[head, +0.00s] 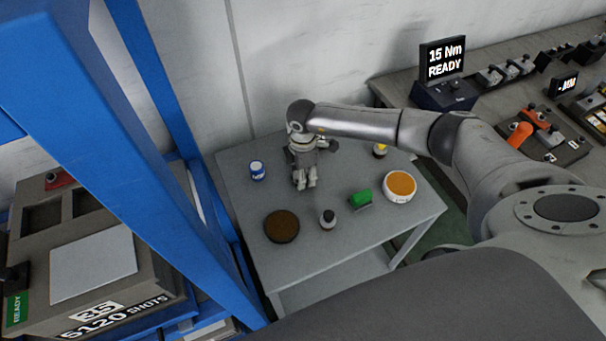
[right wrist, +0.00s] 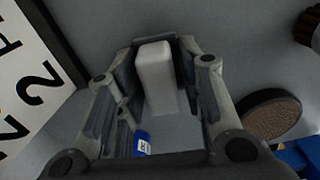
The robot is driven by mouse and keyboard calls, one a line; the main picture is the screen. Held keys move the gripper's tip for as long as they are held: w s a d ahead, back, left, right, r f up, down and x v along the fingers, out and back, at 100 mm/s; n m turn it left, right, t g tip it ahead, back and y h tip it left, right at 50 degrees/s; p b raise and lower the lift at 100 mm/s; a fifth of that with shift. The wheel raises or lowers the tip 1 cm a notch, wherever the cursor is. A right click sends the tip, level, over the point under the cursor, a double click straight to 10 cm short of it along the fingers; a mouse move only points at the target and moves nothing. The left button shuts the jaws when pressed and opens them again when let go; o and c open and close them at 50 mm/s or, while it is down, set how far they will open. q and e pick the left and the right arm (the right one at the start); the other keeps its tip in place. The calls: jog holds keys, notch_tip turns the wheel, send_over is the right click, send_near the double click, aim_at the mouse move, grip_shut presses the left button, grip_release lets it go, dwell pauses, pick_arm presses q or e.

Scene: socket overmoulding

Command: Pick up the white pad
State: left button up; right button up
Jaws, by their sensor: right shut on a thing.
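The white pad (right wrist: 157,75) is a pale upright block between the fingers of my right gripper in the right wrist view. My right gripper (right wrist: 157,85) is shut on it, with one finger on each side. In the head view my right gripper (head: 305,180) points down over the back-middle of the grey table (head: 235,205). There the pad cannot be clearly told apart from the pale fingers. I cannot tell whether the pad touches the table. My left gripper is not in view.
Around the gripper stand a blue-and-white can (head: 257,170), a brown disc (head: 281,227), a dark-capped bottle (head: 327,219), a green block (head: 361,199), an orange-topped round tin (head: 399,186) and a yellow-marked bottle (head: 380,151). A blue frame (head: 140,150) rises left of the table.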

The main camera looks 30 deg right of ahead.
jog(key=shift+w+r, duration=0.1)
jog(key=shift+r, duration=0.45)
jog(key=s+a+r+b, duration=0.3)
jog(key=s+a+r, duration=0.4)
jog(key=s+r, duration=0.5)
jog(key=shift+a, duration=0.35)
jog(key=o, duration=0.4)
jog(key=shift+w+f, duration=0.1)
jog(key=shift+c, duration=1.4)
